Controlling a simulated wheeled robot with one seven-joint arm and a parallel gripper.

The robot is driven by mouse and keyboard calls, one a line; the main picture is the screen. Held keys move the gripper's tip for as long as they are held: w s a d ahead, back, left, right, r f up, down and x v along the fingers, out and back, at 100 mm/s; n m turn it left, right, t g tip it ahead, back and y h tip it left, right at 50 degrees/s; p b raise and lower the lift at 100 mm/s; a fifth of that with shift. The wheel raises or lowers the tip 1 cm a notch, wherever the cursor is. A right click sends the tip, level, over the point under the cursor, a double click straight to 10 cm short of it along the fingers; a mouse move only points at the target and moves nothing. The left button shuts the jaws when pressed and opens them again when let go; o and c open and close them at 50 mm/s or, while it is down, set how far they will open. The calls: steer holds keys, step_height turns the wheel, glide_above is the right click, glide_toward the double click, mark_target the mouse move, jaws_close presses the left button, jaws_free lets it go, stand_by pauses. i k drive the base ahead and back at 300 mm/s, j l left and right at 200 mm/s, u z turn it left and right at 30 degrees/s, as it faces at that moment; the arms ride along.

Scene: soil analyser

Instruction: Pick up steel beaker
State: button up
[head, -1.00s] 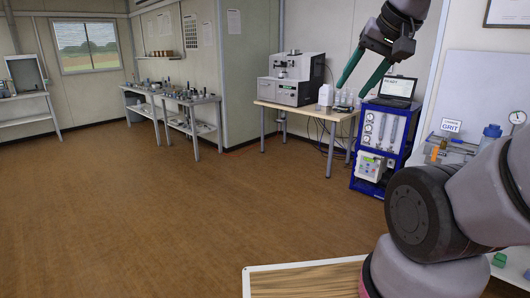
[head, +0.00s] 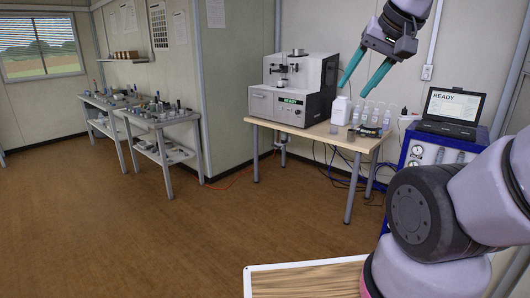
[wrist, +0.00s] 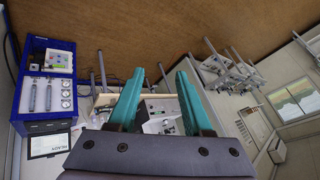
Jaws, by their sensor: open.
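My gripper (head: 360,86) is open and empty, with its two teal fingers apart and pointing down. It is raised in the air, in front of the right part of the wooden table in the head view; its fingers also fill the middle of the wrist view (wrist: 163,70). I cannot make out a steel beaker for certain. A small grey item (head: 334,128) stands at the table's front, and a short metal cylinder (head: 298,52) sits on top of the analyser; both are too small to identify.
The wooden table (head: 262,123) holds the analyser (head: 318,85), a white bottle (head: 341,110) and several clear wash bottles. A blue cabinet with a laptop (head: 452,110) stands to its right. Grey benches (head: 163,120) with small tools are at left. The floor between is clear.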

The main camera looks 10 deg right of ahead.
mark_target(351, 134)
steer(key=i+z, duration=0.1)
steer(key=i, duration=0.45)
steer(key=i+j, duration=0.1)
steer(key=i, duration=0.5)
steer(key=i+j+z, duration=0.15)
steer(key=i, duration=0.4)
steer(key=i+j+z, duration=0.1)
steer(key=i, duration=0.45)
steer(key=i+j+z, duration=0.35)
steer(key=i, duration=0.2)
steer(key=i+j+z, duration=0.35)
steer(key=i, duration=0.2)
